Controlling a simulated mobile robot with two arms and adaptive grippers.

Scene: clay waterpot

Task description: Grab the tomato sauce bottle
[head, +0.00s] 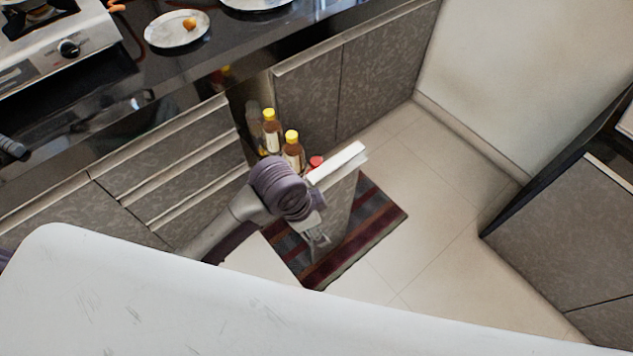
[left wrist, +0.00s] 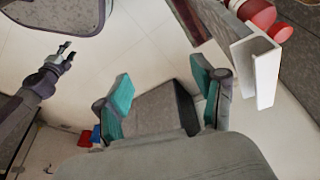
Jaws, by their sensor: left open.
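The tomato sauce bottle shows as a red cap (head: 316,161) in the head view, just behind the front panel of a pulled-out drawer. Its body is hidden there. In the left wrist view the red bottle (left wrist: 257,13) is at the top right, beside the pale panel edge. My left gripper (head: 319,243) hangs in front of the drawer panel, lower than the cap and apart from the bottle. Its teal-padded fingers (left wrist: 162,92) are spread with nothing held between them. My right gripper (left wrist: 66,54) appears at the left of the wrist view, too small to read its fingers.
Two yellow-capped bottles (head: 270,130) (head: 292,150) stand behind the red cap in the drawer. The drawer's front panel (head: 338,163) lies between my left gripper and the bottles. A striped rug (head: 385,215) covers the floor below. Open tiled floor (head: 450,225) extends right.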

